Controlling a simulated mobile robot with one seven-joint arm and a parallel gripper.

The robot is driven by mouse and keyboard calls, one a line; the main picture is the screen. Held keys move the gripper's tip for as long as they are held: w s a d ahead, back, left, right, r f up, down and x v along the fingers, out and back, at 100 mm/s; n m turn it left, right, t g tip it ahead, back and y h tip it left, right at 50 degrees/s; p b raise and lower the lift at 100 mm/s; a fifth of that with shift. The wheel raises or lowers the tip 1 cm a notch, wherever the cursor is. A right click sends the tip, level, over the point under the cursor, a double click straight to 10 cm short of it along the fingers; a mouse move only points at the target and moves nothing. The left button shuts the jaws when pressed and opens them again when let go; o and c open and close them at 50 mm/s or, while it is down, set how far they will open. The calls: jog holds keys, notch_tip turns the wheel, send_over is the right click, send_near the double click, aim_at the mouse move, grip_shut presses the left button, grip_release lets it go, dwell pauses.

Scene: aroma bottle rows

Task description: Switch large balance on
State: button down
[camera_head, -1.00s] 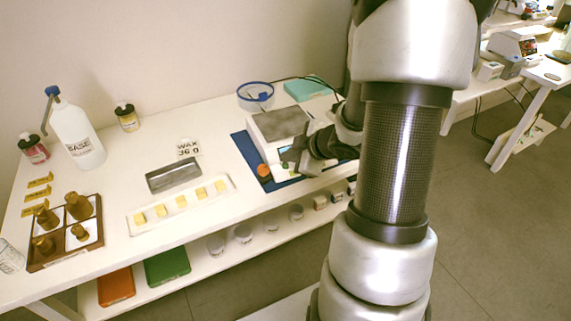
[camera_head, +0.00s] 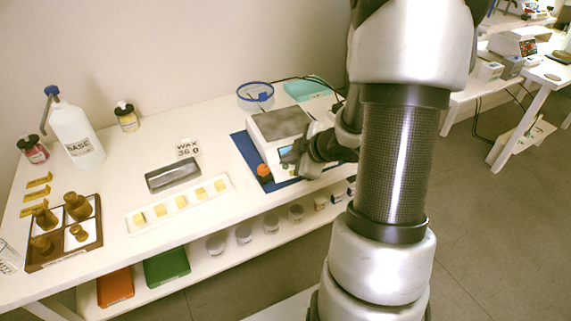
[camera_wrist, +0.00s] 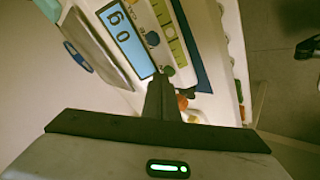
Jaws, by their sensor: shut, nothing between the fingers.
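The large balance (camera_head: 280,124) stands on a blue mat (camera_head: 243,147) at the right part of the white table. In the wrist view its display (camera_wrist: 126,43) is lit blue and reads 0 g, turned sideways. A dark blue round button (camera_wrist: 152,38) and a green round button (camera_wrist: 168,70) sit on its front panel. My gripper (camera_head: 287,158) is shut and empty at the balance's front. In the wrist view the shut fingertips (camera_wrist: 159,76) are close beside the green button; I cannot tell whether they touch it.
An orange object (camera_head: 263,171) stands by the balance's front left corner. A blue-rimmed bowl (camera_head: 255,96) and a teal box (camera_head: 306,89) are behind it. A white tray of yellow blocks (camera_head: 150,222) and a grey dish (camera_head: 173,174) lie to the left.

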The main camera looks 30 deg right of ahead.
jog(key=shift+r+p, duration=0.45)
jog(key=shift+p, duration=0.05)
jog(key=shift+r, duration=0.1)
notch_tip(320, 180, up, 6)
jog(key=p, duration=0.6)
